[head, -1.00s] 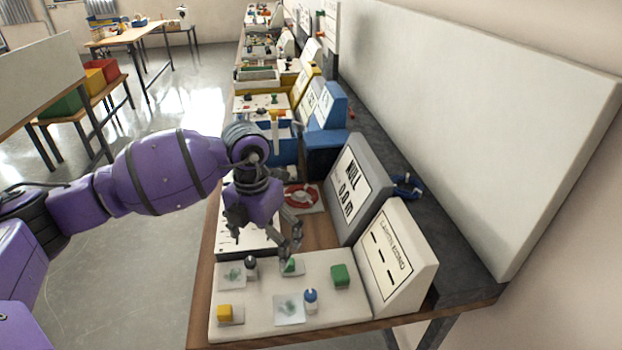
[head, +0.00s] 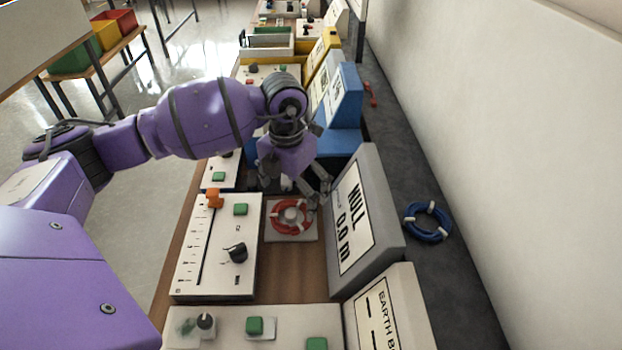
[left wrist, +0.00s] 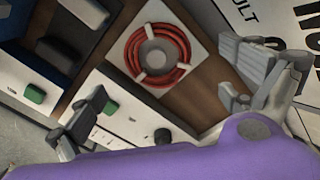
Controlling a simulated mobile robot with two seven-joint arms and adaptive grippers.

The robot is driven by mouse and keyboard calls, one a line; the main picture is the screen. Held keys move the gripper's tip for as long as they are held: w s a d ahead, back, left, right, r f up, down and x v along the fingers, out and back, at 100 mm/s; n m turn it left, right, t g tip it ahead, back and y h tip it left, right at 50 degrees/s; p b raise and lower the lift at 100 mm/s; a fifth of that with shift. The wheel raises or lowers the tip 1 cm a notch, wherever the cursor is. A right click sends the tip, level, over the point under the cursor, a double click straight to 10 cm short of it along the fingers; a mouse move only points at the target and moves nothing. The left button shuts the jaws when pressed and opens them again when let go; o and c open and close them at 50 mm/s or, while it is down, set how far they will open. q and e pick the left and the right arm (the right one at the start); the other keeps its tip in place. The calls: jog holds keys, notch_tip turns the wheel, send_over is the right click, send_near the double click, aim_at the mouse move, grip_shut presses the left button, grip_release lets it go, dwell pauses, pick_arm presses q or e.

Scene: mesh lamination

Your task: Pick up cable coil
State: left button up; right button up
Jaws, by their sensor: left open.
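A red cable coil (head: 292,231) with pale ties lies flat around a light hub on a square pale plate (head: 310,236) on the wooden bench. The red coil also shows at the top middle of the left wrist view (left wrist: 184,50). A blue cable coil (head: 427,236) with white ties lies on the dark ledge to the right. My left gripper (head: 294,190) is open and empty, above the bench near the far side of the red coil. In the left wrist view its fingers (left wrist: 165,88) are spread wide, with the coil between and beyond them. My right gripper is out of view.
A white panel (head: 195,260) with an orange slider and black knob stands left of the coil. A grey display box reading NULL (head: 358,222) stands close on its right. A blue box (head: 345,105) is behind. Bare wood (head: 295,275) lies in front of the coil.

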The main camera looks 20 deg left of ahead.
aim_at(290, 213)
pick_arm(q)
jog(key=f, duration=0.6)
jog(key=shift+a+f+p, duration=0.1)
jog(key=shift+a+p, duration=0.15)
jog(key=shift+p, duration=0.1)
jog(key=c, duration=1.4)
